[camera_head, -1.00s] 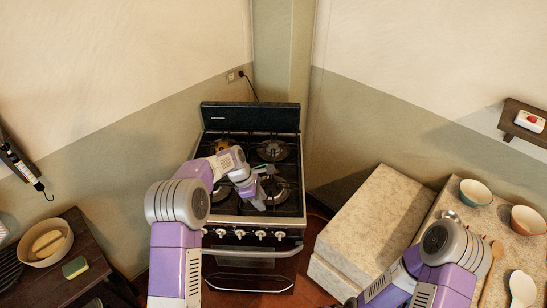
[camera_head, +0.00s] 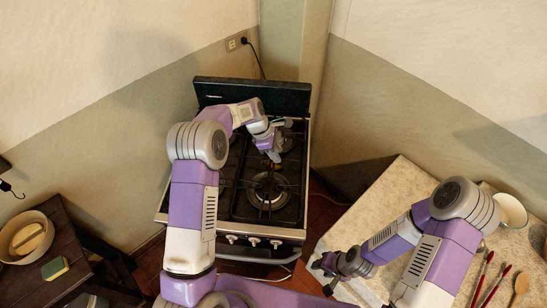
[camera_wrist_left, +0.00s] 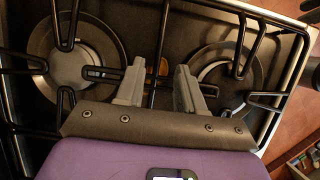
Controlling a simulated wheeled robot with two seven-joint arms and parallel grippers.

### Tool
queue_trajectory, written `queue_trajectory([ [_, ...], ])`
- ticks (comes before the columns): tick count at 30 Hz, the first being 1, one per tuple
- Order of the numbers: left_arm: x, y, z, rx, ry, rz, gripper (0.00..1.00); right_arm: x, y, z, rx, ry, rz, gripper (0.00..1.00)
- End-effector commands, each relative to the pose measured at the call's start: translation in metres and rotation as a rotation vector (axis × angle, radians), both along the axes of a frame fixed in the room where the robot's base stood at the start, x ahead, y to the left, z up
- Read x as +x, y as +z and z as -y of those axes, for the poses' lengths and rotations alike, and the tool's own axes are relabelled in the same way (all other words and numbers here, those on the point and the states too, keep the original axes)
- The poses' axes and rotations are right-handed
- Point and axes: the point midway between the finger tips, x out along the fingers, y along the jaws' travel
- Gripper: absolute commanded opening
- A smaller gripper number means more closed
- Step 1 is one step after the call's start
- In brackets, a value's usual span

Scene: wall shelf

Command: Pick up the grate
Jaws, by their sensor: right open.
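The black grate (camera_head: 268,203) lies on the stove top over the burners. In the left wrist view, its bars (camera_wrist_left: 66,30) cross above two round burners. My left gripper (camera_head: 279,139) is over the back right part of the stove. In the left wrist view, its two grey fingers (camera_wrist_left: 159,88) stand apart, with a grate bar running between and beyond them. I cannot tell whether they touch the grate. My right gripper (camera_head: 326,272) is open and empty, low beside the counter, right of the stove front. My left arm hides the left part of the grate.
The stove (camera_head: 252,93) stands in a corner against the walls. A speckled counter (camera_head: 375,200) is on the right, with a bowl (camera_head: 510,210) and red-handled utensils (camera_head: 483,275). A dark table (camera_head: 80,240) on the left holds a bowl and a sponge (camera_head: 54,267).

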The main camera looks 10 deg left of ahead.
Motion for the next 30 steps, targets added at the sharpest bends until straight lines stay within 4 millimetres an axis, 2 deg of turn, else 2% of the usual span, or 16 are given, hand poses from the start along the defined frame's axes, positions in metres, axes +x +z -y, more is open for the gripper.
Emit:
queue_trajectory([
  [10, 0.002, -0.041, 0.017, 0.0, -0.001, -0.002, 0.37, 0.001, 0.0, 0.0, 0.0, -0.001, 0.002, 0.43],
  [17, 0.003, -0.044, 0.018, 0.0, 0.001, 0.002, 0.37, 0.001, 0.0, 0.0, 0.0, -0.001, 0.002, 0.43],
  [25, 0.003, -0.044, 0.018, 0.0, 0.0, 0.001, 0.0, 0.001, 0.0, 0.0, 0.0, -0.001, 0.002, 0.43],
  [30, 0.003, -0.044, 0.018, 0.0, 0.0, 0.001, 0.0, 0.001, 0.0, 0.0, 0.0, -0.001, 0.002, 0.43],
])
